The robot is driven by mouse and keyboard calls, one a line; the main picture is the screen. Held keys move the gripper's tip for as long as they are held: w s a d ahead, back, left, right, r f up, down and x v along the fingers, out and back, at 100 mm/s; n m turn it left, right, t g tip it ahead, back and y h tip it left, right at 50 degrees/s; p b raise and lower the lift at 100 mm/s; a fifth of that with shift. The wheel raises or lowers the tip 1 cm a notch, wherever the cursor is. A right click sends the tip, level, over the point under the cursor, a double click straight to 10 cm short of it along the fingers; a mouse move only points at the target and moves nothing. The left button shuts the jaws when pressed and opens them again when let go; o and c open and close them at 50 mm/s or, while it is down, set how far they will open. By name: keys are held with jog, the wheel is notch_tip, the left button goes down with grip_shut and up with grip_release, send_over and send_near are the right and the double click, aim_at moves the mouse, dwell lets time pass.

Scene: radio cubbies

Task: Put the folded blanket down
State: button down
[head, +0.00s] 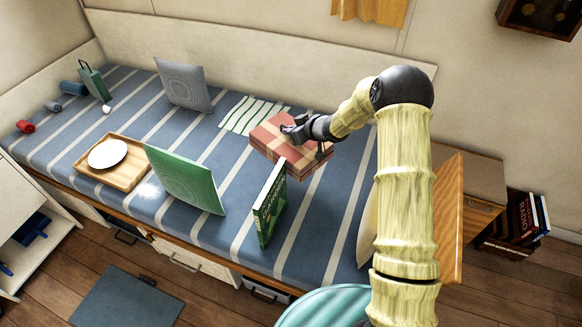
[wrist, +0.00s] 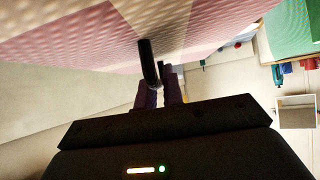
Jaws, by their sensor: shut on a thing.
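The folded blanket (head: 276,140), red-pink with cream bands, is at the right part of the striped bed in the head view. My gripper (head: 306,138) is shut on its right side. In the wrist view the blanket (wrist: 90,40) fills the top of the picture, with the dark fingers (wrist: 157,68) at its edge. The blanket's near edge shows in the head view, but I cannot tell whether it touches the bed or hangs just above it.
The striped bed (head: 232,222) carries a green book (head: 270,203) close in front of the blanket, a green cushion (head: 187,180), a wooden tray (head: 125,177) with a white plate, and a grey cushion (head: 183,85). A white-green striped cloth (head: 240,114) lies just left of the blanket.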

aim_at(319, 166)
notch_tip(319, 166, down, 12)
jog(key=b, duration=0.2)
jog(key=shift+r, duration=0.15)
jog(key=shift+f+b, duration=0.7)
jog(key=shift+f, duration=1.4)
jog(key=shift+f, duration=0.1)
jog(key=c, duration=1.5)
grip_release()
jog(key=shift+f, duration=0.1)
jog(key=p+v, duration=0.2)
jog(key=v, duration=1)
